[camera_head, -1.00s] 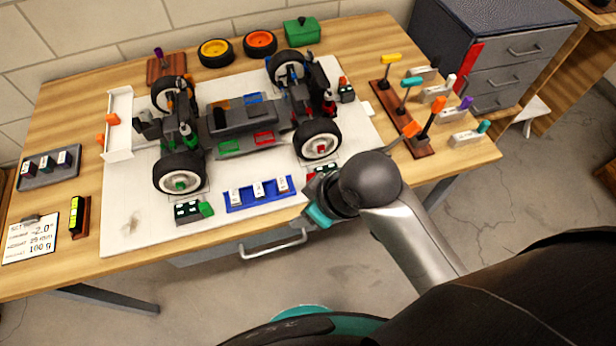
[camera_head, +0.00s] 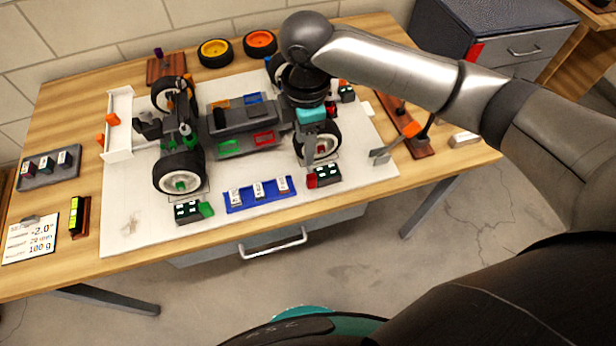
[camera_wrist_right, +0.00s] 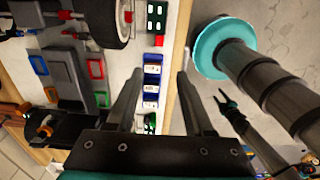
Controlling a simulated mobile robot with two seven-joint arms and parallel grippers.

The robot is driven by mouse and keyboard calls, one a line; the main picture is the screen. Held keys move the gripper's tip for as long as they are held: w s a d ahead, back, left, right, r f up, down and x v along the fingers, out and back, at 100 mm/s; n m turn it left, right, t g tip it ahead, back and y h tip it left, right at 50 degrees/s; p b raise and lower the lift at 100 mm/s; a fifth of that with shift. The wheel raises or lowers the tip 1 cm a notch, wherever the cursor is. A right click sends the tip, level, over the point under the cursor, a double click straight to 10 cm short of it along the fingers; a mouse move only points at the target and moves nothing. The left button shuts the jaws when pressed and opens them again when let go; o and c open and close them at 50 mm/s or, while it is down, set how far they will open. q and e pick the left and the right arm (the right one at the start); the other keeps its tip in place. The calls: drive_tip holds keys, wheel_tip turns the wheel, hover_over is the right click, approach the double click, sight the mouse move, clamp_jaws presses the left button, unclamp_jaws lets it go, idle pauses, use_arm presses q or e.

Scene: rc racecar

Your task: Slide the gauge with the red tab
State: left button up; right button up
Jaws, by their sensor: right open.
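The gauge with the red tab (camera_head: 328,176) is a small dark green block on the white mat, just in front of the car's near right wheel. Its red tab (camera_head: 311,181) is at its left end. In the right wrist view the gauge (camera_wrist_right: 157,12) is near the top, with the red tab (camera_wrist_right: 159,40) below it. My right gripper (camera_head: 312,155) is open and empty, pointing down over the near right wheel, behind the gauge. In the right wrist view its two fingers (camera_wrist_right: 160,78) are apart. My left gripper (camera_wrist_right: 226,101) shows small there, its fingers apart.
The racecar chassis (camera_head: 240,120) stands on the white mat (camera_head: 130,215). A blue tray (camera_head: 260,200) with several weights lies left of the gauge. A green-tabbed gauge (camera_head: 187,211) is further left. A tool rack (camera_head: 418,150) stands at the right, partly behind my arm.

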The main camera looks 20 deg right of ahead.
sight(308, 177)
drive_tip(key=f+b, duration=0.1)
drive_tip(key=f, duration=0.4)
drive_tip(key=f+b, duration=0.2)
drive_tip(key=f, duration=0.3)
drive_tip(key=f+b, duration=0.1)
drive_tip(key=f, duration=0.4)
drive_tip(key=shift+w+d, duration=0.2)
drive_tip(key=shift+d, duration=0.2)
drive_tip(key=shift+r, duration=0.1)
drive_tip(key=shift+c, duration=0.3)
clamp_jaws()
idle(0.3)
